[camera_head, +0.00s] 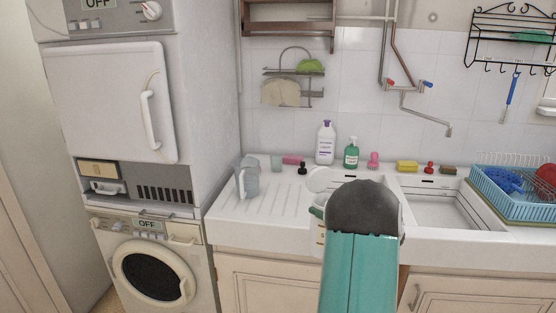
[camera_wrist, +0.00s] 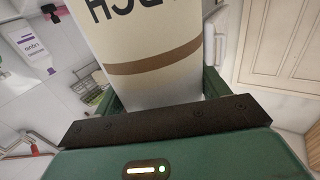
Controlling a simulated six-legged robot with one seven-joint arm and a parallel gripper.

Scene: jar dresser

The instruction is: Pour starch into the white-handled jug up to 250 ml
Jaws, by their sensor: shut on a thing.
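A translucent grey-blue jug (camera_head: 247,178) stands upright on the ribbed drainboard, left of the sink. In the head view the container (camera_head: 318,238) is mostly hidden behind my arm. A white round piece (camera_head: 318,179) shows above it; I cannot tell whether it is its lid.
A white bottle (camera_head: 325,143), a green soap bottle (camera_head: 351,154) and small coloured items stand along the back wall. The sink (camera_head: 435,208) and a blue dish rack (camera_head: 510,205) are right. A tall white appliance (camera_head: 110,105) bounds the left.

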